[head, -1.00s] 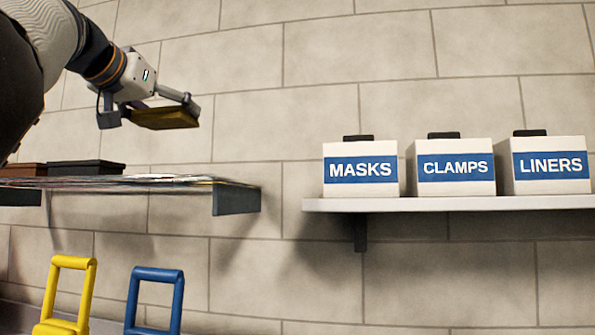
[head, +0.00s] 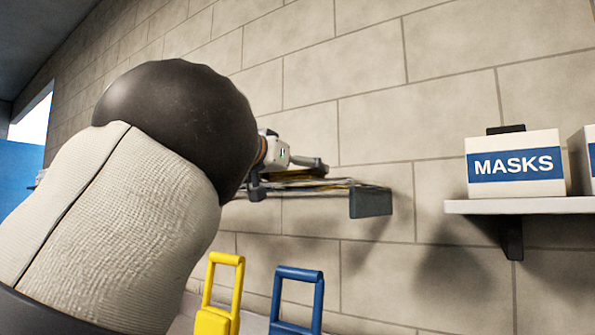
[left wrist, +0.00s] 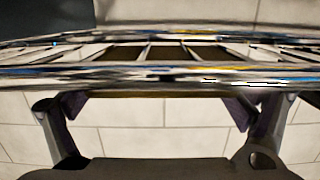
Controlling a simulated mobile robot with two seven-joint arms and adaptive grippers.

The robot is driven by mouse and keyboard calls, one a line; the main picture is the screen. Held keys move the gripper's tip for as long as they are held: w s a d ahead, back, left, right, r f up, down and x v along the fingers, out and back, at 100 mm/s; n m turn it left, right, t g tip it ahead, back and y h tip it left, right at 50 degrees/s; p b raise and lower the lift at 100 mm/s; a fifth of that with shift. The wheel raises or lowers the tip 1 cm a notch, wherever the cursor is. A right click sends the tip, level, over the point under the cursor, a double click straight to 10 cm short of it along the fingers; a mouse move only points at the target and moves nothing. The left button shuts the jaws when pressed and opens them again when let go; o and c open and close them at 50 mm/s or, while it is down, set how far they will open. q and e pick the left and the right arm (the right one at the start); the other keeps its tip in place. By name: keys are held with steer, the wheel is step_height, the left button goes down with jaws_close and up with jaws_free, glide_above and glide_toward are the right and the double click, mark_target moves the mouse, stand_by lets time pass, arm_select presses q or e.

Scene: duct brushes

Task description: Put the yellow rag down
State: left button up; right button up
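The yellow rag (head: 298,173) is a flat dark-yellow piece at the shelf, mostly hidden by my left gripper (head: 288,178) and the shelf edge. In the left wrist view it is a thin brownish strip (left wrist: 160,94) behind the shelf's slats. The two fingers of the left gripper (left wrist: 158,108) are well apart, with their pads at the strip's ends, so they appear shut on it. The shelf (head: 335,184) has a thin slatted top and a dark end bracket. Whether the rag rests on it is hidden. My right gripper is not in view.
My left arm covers much of the head view's left. A MASKS box (head: 515,165) stands on the white shelf (head: 530,206) at right, with another box partly cut off. A yellow frame (head: 222,290) and a blue frame (head: 297,298) stand below.

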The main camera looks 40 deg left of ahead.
arm_select(q)
steer(key=shift+r, duration=0.1)
steer(key=shift+s+r, duration=0.1)
steer(key=shift+s, duration=0.2)
steer(key=s+d+r, duration=0.1)
steer(key=s, duration=1)
steer(key=shift+d+r, duration=0.15)
steer(key=shift+r, duration=0.15)
steer(key=shift+s+f, duration=0.1)
